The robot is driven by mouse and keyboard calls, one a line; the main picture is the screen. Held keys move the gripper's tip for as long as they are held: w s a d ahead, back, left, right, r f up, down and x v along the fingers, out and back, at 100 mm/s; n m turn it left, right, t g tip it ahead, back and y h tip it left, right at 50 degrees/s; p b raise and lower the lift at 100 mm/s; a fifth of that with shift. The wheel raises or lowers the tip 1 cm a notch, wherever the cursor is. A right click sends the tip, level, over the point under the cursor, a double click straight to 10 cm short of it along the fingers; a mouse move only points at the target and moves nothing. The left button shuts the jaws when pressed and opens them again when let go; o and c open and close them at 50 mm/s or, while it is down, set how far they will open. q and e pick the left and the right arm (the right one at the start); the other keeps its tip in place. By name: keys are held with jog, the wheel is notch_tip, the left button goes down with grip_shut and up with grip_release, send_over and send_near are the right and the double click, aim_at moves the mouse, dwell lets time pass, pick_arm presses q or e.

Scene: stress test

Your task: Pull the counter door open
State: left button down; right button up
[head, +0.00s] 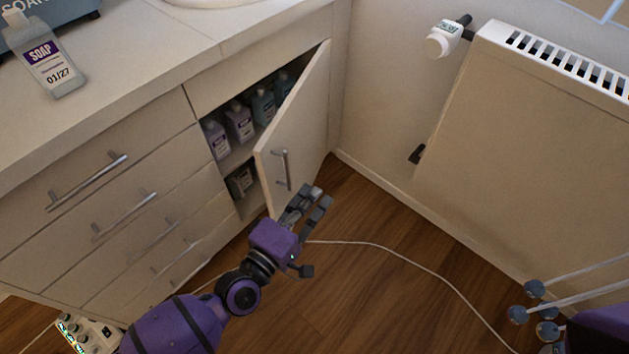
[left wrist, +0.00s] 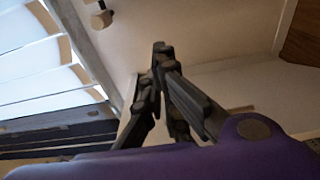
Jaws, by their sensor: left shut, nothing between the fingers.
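The cream counter door (head: 305,125) stands partly open in the head view, its inside shelves showing behind it. Its metal bar handle (head: 283,169) is on the outer face near the free edge. My left gripper (head: 316,203) is just below and to the right of the handle, outside the door. Its fingers are shut and empty, and I cannot tell whether they touch the door. The left wrist view shows the closed fingers (left wrist: 160,52) in front of a pale surface.
Several soap bottles (head: 239,122) stand inside the cabinet. Another soap bottle (head: 45,58) is on the counter top (head: 150,50). Drawers with bar handles (head: 88,180) are to the left. A radiator (head: 540,150) is on the right wall. A white cable (head: 400,257) crosses the wooden floor (head: 370,300).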

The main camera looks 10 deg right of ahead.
pick_arm(q)
jog(key=w+d, duration=0.5)
jog(key=d, duration=0.4)
jog(key=shift+w+d, duration=0.2)
jog(key=shift+w, duration=0.15)
pick_arm(e)
jog(key=shift+w+r, duration=0.45)
jog(key=shift+w, duration=0.2)
jog(key=shift+s+f, duration=0.15)
pick_arm(q)
jog(key=shift+a, duration=0.1)
pick_arm(e)
jog(key=shift+a, duration=0.1)
